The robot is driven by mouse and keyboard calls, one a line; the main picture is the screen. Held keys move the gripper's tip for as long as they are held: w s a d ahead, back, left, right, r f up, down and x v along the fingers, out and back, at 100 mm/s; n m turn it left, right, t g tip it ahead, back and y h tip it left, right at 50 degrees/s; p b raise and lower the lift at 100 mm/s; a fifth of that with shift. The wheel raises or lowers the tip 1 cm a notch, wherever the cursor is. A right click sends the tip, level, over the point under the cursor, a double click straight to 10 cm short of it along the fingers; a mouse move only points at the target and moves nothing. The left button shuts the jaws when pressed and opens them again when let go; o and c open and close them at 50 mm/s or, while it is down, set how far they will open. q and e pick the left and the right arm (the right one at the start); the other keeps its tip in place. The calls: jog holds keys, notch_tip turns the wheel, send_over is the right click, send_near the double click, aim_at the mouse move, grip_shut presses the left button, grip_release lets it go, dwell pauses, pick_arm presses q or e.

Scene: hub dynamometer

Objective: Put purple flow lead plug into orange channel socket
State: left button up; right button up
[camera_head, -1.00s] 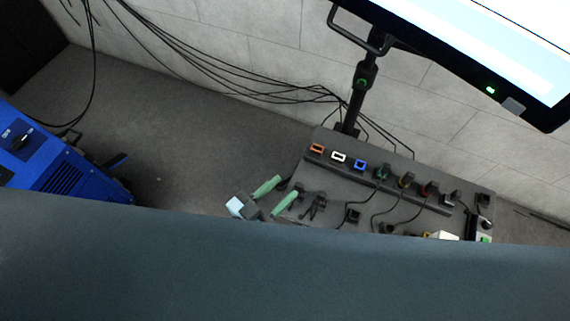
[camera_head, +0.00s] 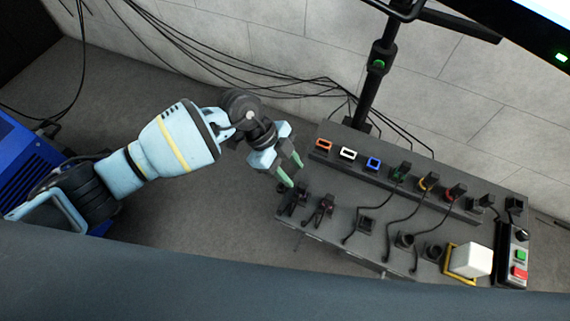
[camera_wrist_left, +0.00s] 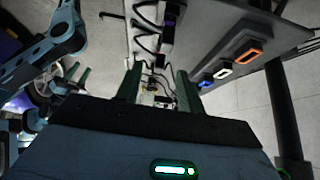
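The orange channel socket (camera_head: 323,145) is the leftmost on the bench's raised back strip and looks empty. It also shows in the left wrist view (camera_wrist_left: 248,56). My left gripper (camera_head: 291,169) is open and empty, left of and below that socket, close to two dark plugs (camera_head: 293,203) (camera_head: 320,210) at the bench's left end. No purple shows on them in the head view. In the left wrist view a dark purple part (camera_wrist_left: 171,17), probably the purple flow lead plug, lies beyond my left fingers. My right gripper (camera_wrist_left: 78,73) seems to show small there, its green fingers apart.
White (camera_head: 347,153) and blue (camera_head: 373,163) sockets look empty. Plugs with dark leads fill the green (camera_head: 401,172), yellow (camera_head: 428,182) and red (camera_head: 455,192) ones. A white cube (camera_head: 471,260) and a button box (camera_head: 514,256) stand at right; a monitor post (camera_head: 374,85) rises behind.

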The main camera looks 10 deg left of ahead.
aim_at(299, 183)
pick_arm(q)
jog(key=shift+w+a+y, duration=0.4)
jog(key=shift+w+a, duration=0.25)
jog(key=shift+a, duration=0.05)
jog(key=shift+f, duration=0.15)
jog(key=b+x, duration=0.5)
jog(key=x, duration=0.1)
jog(key=shift+d+f, duration=0.1)
jog(key=shift+d, duration=0.1)
jog(key=shift+x, duration=0.8)
jog(key=shift+d+f, duration=0.2)
jog(key=shift+f, duration=0.2)
